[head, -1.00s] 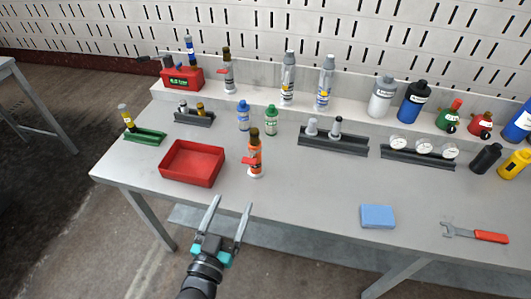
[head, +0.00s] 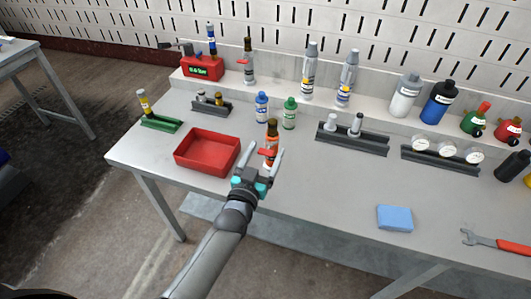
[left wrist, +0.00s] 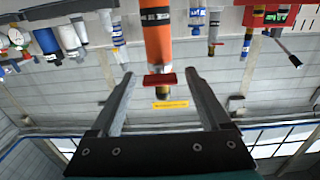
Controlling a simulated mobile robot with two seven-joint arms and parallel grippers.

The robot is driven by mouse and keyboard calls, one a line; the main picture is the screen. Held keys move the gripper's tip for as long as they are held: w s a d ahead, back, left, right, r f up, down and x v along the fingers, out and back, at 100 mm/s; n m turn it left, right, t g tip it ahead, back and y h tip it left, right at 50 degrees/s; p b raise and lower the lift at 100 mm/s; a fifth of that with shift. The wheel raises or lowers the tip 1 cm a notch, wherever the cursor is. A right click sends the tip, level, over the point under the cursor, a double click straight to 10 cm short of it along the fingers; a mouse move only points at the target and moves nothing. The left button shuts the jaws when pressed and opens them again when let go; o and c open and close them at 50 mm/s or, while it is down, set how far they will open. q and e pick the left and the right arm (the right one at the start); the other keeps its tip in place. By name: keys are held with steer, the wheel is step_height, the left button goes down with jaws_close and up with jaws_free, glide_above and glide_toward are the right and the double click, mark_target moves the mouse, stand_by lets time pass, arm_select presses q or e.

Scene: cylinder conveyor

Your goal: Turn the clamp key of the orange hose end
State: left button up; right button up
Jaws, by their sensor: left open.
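The orange hose end (head: 271,137) stands upright on the bench, with a dark neck and a red clamp key (head: 267,152). In the left wrist view, which is upside down, its orange body (left wrist: 158,40) and red key (left wrist: 160,80) show between my fingertips. My left gripper (head: 267,155) is open, close in front of the hose end, one finger on each side. The fingers (left wrist: 158,82) show gaps to the key and hold nothing. The gripper partly hides the hose end's lower part in the head view. My right gripper is not in view.
A red bin (head: 207,153) stands just left of the hose end. Blue (head: 261,107) and green (head: 289,112) bottles stand behind it. A rack with grey parts (head: 352,137) is to the right. A blue sponge (head: 394,218) and a wrench (head: 496,241) lie near the front edge.

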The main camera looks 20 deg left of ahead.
arm_select(q)
steer(key=shift+w, duration=0.3)
steer(key=shift+c, duration=0.2)
jaws_close()
stand_by(0.3)
